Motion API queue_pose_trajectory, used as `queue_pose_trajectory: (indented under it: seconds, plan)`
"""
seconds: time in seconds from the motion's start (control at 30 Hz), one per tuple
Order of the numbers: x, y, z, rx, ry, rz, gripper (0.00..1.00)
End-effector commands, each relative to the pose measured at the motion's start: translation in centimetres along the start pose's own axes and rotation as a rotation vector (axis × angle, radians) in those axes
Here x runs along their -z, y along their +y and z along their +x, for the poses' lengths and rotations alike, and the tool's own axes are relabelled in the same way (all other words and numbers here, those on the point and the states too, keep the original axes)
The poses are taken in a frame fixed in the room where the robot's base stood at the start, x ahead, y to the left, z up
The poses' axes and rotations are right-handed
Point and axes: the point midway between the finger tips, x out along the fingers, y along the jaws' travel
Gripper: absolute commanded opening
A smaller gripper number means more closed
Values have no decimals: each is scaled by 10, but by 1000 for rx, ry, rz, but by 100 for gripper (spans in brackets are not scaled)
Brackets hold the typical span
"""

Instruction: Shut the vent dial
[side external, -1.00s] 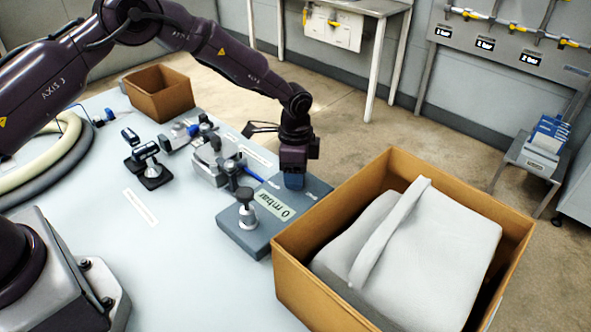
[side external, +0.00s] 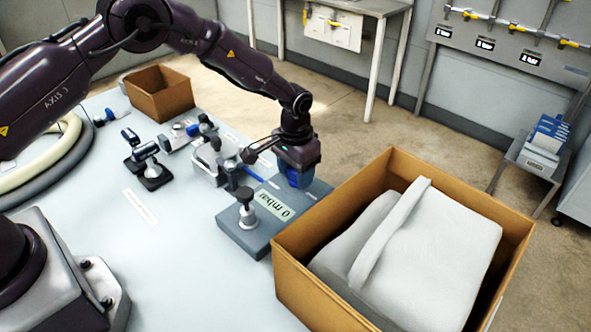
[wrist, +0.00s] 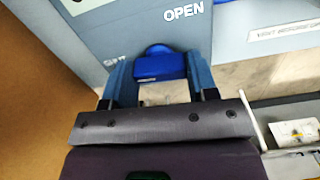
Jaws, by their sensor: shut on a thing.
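The vent dial (wrist: 158,65) is a blue knob seen between my blue fingers in the wrist view. My gripper (wrist: 158,72) is shut on it, one finger on each side. The word OPEN is printed to the upper right of the dial, and a partly hidden word lies to its left. In the side view my gripper (side external: 298,180) points down at the far end of a grey-blue unit (side external: 262,240); there the fingers hide most of the dial. The unit's display (side external: 278,205) reads 0 mbar.
A large cardboard box (side external: 300,285) with a grey padded thing stands close to the unit's right side. A black knob (side external: 244,194) on a metal post stands up from the unit's near end. Clamps and fittings lie to its left.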

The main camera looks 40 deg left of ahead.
Motion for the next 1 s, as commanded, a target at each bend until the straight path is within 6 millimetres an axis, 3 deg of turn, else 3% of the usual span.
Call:
queue_pose_trajectory:
  seconds: [0.77, 0.8, 0.9, 1.0]
  plan:
    - [0, 0, 0, 0, -2, -108, 30]
    - [0, 0, 0, 0, -2, -108, 58]
    - [0, 0, 0, 0, -2, -107, 79]
    - [0, 0, 0, 0, -2, -106, 79]
